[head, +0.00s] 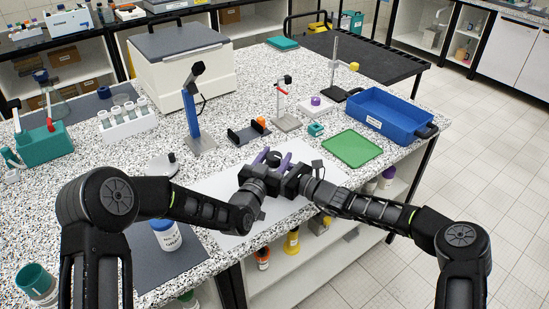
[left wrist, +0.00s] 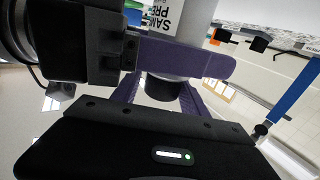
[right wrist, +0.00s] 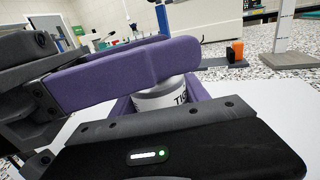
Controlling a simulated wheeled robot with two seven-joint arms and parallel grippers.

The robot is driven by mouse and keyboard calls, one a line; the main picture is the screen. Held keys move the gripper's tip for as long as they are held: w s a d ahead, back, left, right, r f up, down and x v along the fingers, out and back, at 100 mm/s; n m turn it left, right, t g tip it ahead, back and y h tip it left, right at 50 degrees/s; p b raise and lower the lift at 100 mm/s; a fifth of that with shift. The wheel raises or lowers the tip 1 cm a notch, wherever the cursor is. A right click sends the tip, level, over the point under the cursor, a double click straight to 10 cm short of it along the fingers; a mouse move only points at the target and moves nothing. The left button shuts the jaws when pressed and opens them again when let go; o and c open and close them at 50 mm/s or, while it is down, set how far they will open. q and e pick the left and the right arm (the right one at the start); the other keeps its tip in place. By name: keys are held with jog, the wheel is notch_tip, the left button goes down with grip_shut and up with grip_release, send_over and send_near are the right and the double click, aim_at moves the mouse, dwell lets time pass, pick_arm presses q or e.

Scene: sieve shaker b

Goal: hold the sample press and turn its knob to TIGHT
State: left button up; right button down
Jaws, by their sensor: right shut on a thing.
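The sample press is hidden behind my grippers in the head view. Its white labelled body (left wrist: 180,22) shows in the left wrist view, and its dark knob (left wrist: 163,89) sits at the body's end. My right gripper (head: 287,160) is shut on the white body, whose upper part (right wrist: 165,97) shows the letters "TIG" in the right wrist view. My left gripper (head: 262,157) has its purple fingers on both sides of the dark knob and looks shut on it. The knob's pointer is hidden.
The grippers meet over a white mat (head: 215,185). A green mat (head: 352,148) and blue tray (head: 385,118) are to the right. A blue stand (head: 194,115), a black holder (head: 247,134) and a small stand (head: 285,110) are behind. A white jar (head: 166,236) stands near the left arm.

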pick_arm(q)
jog(key=shift+o, duration=1.1)
jog(key=shift+f, duration=0.1)
jog(key=shift+a, duration=0.1)
jog(key=v, duration=1.2)
jog(key=d+m+h, duration=0.1)
jog(key=d+m, duration=0.1)
jog(key=d, duration=0.2)
jog(key=w+a+n, duration=0.1)
jog(key=w+a+n+y, duration=0.1)
jog(key=a, duration=0.1)
jog(key=shift+w+r, duration=0.35)
jog(key=shift+w, duration=0.05)
jog(key=shift+d, duration=0.1)
